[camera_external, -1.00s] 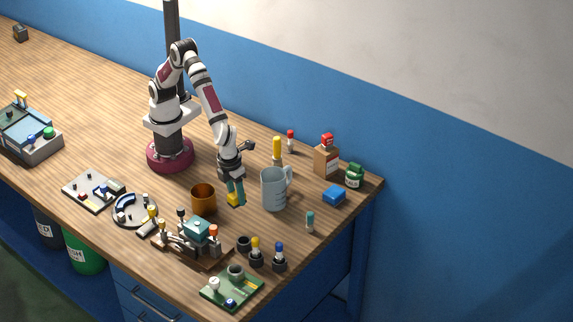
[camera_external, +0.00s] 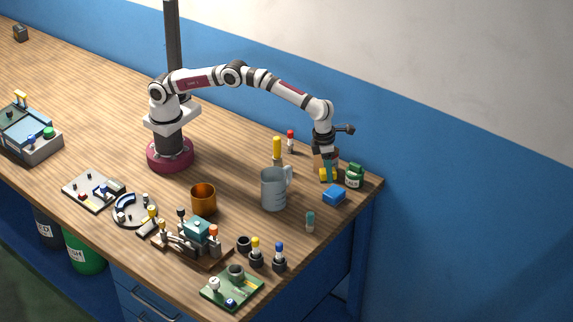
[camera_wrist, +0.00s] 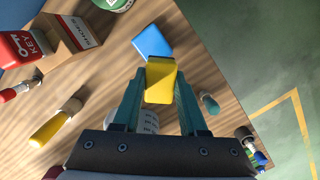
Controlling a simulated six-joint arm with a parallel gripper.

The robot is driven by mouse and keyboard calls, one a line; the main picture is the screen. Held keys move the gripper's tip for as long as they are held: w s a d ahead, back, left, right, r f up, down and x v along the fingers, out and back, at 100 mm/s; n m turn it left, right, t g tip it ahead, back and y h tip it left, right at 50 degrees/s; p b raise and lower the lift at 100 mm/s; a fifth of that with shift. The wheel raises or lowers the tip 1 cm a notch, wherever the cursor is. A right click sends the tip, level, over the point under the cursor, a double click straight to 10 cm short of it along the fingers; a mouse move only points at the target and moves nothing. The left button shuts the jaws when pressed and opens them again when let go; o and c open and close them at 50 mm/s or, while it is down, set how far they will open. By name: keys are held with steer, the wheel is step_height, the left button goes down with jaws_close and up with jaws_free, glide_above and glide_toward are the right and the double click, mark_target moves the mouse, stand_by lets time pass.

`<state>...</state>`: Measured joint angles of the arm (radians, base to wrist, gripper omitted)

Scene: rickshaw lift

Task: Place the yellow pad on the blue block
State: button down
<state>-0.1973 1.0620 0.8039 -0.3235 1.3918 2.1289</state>
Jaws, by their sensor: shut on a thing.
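The yellow pad (camera_wrist: 161,82) is held between the two teal fingers of my gripper (camera_wrist: 160,100) in the wrist view. In the external view the yellow pad (camera_external: 324,175) shows low at the fingertips of my gripper (camera_external: 328,176), which is shut on it. The blue block (camera_external: 334,195) lies on the table just in front of the gripper, near the right edge. In the wrist view the blue block (camera_wrist: 152,42) lies past the pad, and the pad covers a little of its near edge. The pad appears raised above the table and apart from the block.
A green jar (camera_external: 354,176) stands close right of the gripper. A clear measuring jug (camera_external: 272,190) and a teal-capped item (camera_external: 310,220) stand nearby. The table edge is close on the right.

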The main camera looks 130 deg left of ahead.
mark_target(334, 191)
steer(key=a+f, duration=0.2)
steer(key=shift+w+a, duration=0.35)
steer(key=shift+w, duration=0.05)
step_height(334, 191, down, 3)
steer(key=shift+a+f, duration=0.1)
steer(key=shift+f, duration=0.35)
steer(key=shift+f, duration=0.15)
steer(key=shift+c, duration=2.2)
jaws_free()
